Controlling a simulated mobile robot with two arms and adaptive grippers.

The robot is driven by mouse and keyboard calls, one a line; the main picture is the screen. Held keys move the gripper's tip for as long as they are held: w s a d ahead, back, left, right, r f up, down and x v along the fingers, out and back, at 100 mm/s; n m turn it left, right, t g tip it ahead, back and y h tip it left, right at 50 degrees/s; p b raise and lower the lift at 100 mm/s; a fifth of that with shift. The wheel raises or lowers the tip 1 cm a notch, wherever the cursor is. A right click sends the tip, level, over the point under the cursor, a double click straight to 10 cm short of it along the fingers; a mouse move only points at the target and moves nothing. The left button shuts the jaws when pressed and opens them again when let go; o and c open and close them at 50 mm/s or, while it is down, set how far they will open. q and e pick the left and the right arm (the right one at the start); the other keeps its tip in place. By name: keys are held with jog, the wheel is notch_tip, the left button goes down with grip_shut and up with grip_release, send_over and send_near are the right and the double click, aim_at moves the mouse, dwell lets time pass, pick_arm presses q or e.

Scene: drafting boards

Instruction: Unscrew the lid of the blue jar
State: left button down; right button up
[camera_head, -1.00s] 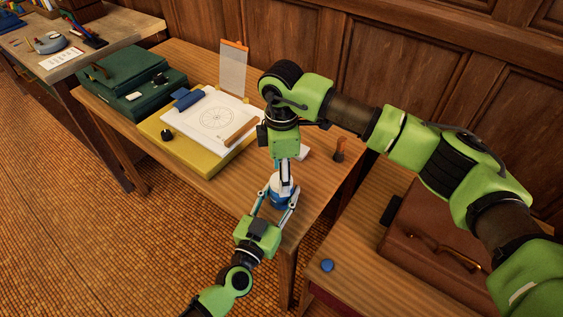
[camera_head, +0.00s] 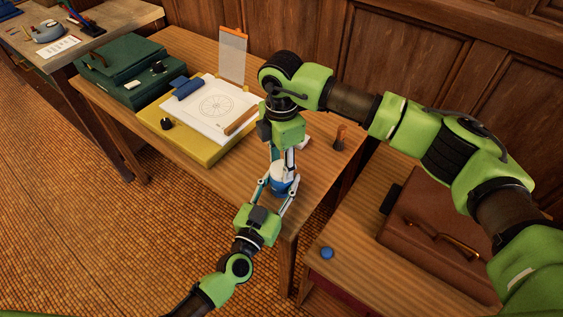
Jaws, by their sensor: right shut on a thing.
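The blue jar (camera_head: 281,189) stands upright near the front right corner of the wooden table, with a pale lid on top partly hidden by fingers. My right gripper (camera_head: 284,173) points down from above and is shut on the lid. My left gripper (camera_head: 278,187) reaches in from the lower left, its two fingers closed around the sides of the jar. The contact points are small and partly covered.
A yellow board (camera_head: 205,150) with a drawing sheet (camera_head: 205,125) lies left of the jar. A brush (camera_head: 340,138) stands behind right. Green cases (camera_head: 130,85) stand at far left.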

jog(key=n, duration=1.9)
jog(key=shift+r+n, duration=0.1)
jog(key=shift+n, duration=0.3)
jog(key=n, duration=0.7)
jog(key=shift+n, duration=0.3)
jog(key=n, duration=0.5)
jog(key=shift+n, duration=0.4)
jog(key=n, duration=0.5)
jog(key=shift+n, duration=0.4)
jog(key=n, duration=0.5)
jog(key=shift+n, duration=0.4)
jog(key=n, duration=0.5)
jog(key=shift+r, duration=0.2)
